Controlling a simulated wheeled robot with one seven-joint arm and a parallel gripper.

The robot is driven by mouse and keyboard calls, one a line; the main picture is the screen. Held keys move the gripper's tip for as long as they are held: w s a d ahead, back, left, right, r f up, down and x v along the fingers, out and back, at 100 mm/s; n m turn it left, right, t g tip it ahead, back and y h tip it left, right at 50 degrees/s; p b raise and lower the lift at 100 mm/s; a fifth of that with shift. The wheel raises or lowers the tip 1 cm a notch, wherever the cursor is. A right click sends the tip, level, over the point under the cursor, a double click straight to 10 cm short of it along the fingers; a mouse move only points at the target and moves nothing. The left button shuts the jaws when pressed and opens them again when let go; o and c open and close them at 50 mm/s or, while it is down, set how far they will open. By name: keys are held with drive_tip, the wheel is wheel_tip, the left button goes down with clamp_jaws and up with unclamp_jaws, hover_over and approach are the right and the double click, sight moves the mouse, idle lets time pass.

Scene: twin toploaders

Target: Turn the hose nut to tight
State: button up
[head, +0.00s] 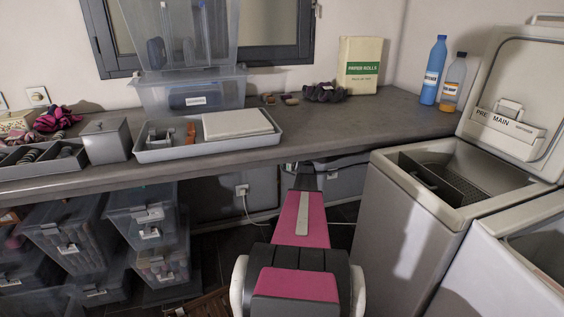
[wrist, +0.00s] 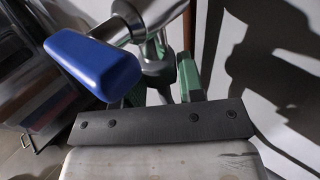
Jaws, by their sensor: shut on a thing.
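My gripper (wrist: 162,76) shows in the wrist view with its two green-tipped fingers on either side of a dark grey-green fitting, which looks like the hose nut (wrist: 158,68). It is shut on that fitting. A metal pipe (wrist: 158,14) runs up beyond the nut. A blue lever handle (wrist: 95,66) stands close to the left finger and partly hides it. The nut's turn position cannot be told. In the head view my arm reaches under the counter, and neither my gripper nor the nut shows there.
The grey counter (head: 330,128) overhangs the arm's reach. Two top-loading machines, the nearer-back one open (head: 408,215), stand at the right. Stacked plastic bins (head: 70,235) stand at the left under the counter. In the wrist view a dark container (wrist: 40,60) lies left and a pale wall right.

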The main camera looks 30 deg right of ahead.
drive_tip(key=m+h, duration=0.1)
drive_tip(key=h, duration=0.1)
drive_tip(key=m+t+h, duration=0.1)
drive_tip(key=m+h, duration=0.2)
drive_tip(key=h, duration=0.2)
drive_tip(key=shift+s+a+m+t, duration=0.2)
drive_tip(key=shift+a+m+t, duration=0.1)
drive_tip(key=shift+a, duration=0.05)
drive_tip(key=shift+w+m+g+h, duration=0.1)
drive_tip(key=shift+m+g+h, duration=0.1)
drive_tip(key=shift+m+h, duration=1)
drive_tip(key=shift+m+g+h, duration=0.2)
drive_tip(key=shift+m+h, duration=0.5)
drive_tip(key=shift+h, duration=1)
drive_tip(key=shift+m+g+h, duration=0.3)
drive_tip(key=shift+m+h, duration=0.1)
drive_tip(key=shift+h, duration=0.4)
drive_tip(key=o, duration=0.9)
drive_tip(key=v, duration=1)
drive_tip(key=shift+s, duration=0.35)
